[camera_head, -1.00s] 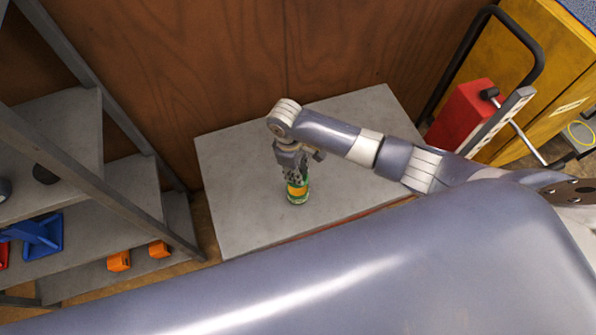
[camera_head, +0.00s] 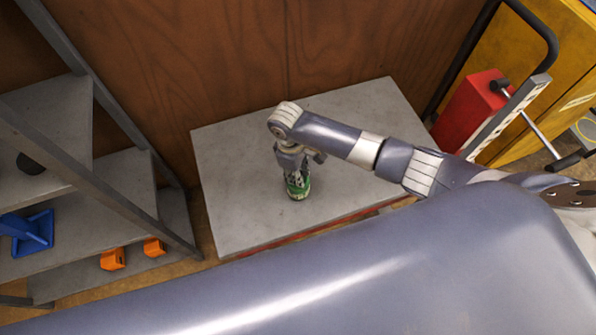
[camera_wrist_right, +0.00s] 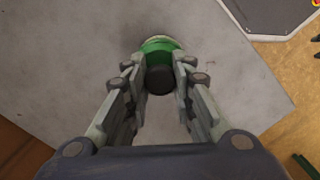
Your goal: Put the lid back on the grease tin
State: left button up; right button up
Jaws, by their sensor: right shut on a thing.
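A green tin (camera_head: 299,190) stands upright on the grey tabletop, directly below my right gripper (camera_head: 293,170). In the right wrist view, my right gripper (camera_wrist_right: 160,72) has its fingers on both sides of a dark round piece, which I take for the lid (camera_wrist_right: 160,81) or its knob. The green tin (camera_wrist_right: 158,46) shows just beyond it with a pale rim. The fingers hide much of the tin's top in the head view. I cannot tell whether the lid is seated on the tin or a little above it. My left gripper is not in view.
The grey tabletop (camera_head: 240,180) is clear around the tin. A wooden wall (camera_head: 220,60) stands behind it. A grey shelf rack (camera_head: 125,185) with blue and orange items is at the left. A red box (camera_head: 470,110) and a yellow cabinet (camera_head: 555,70) are at the right.

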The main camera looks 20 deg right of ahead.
jog(key=shift+p, duration=0.65)
dwell(0.9)
jog(key=shift+f, duration=0.15)
dwell(1.1)
jog(key=shift+p, duration=0.55)
dwell(0.3)
jog(key=o, duration=1.5)
jog(key=shift+r+p, duration=3.5)
jog(key=shift+p, duration=0.4)
